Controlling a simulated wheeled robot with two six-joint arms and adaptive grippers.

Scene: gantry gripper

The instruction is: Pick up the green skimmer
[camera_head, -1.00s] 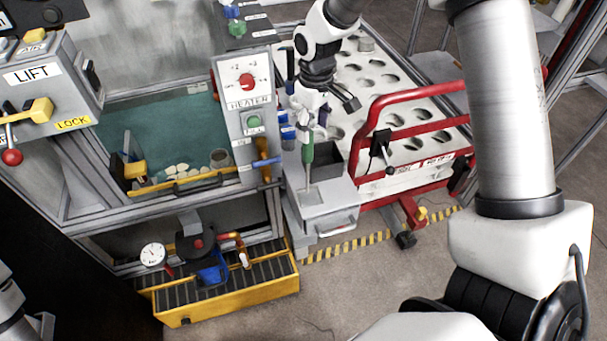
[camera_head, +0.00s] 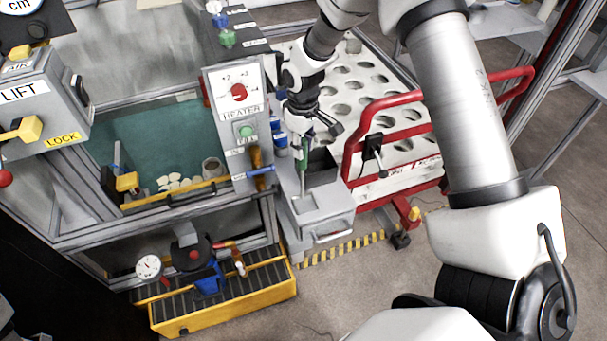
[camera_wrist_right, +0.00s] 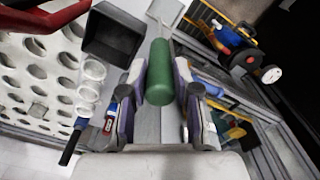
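The green skimmer stands upright in a grey box on the bench front; its green handle (camera_head: 302,154) points up and its thin shaft runs down into the box. My right gripper (camera_head: 316,133) is at the top of the handle, with its fingers apart. In the right wrist view the green handle (camera_wrist_right: 160,75) lies between the two fingers, and the gripper (camera_wrist_right: 160,88) looks open around it. I cannot tell whether a pad touches it. The skimmer's pale flat end (camera_wrist_right: 166,12) shows beyond. My left gripper is out of view.
A heater panel (camera_head: 236,97) and a teal tank stand left of the skimmer. A red-railed cart (camera_head: 398,104) with a holed white top is to the right. A dark open bin (camera_wrist_right: 112,36) sits beside the skimmer.

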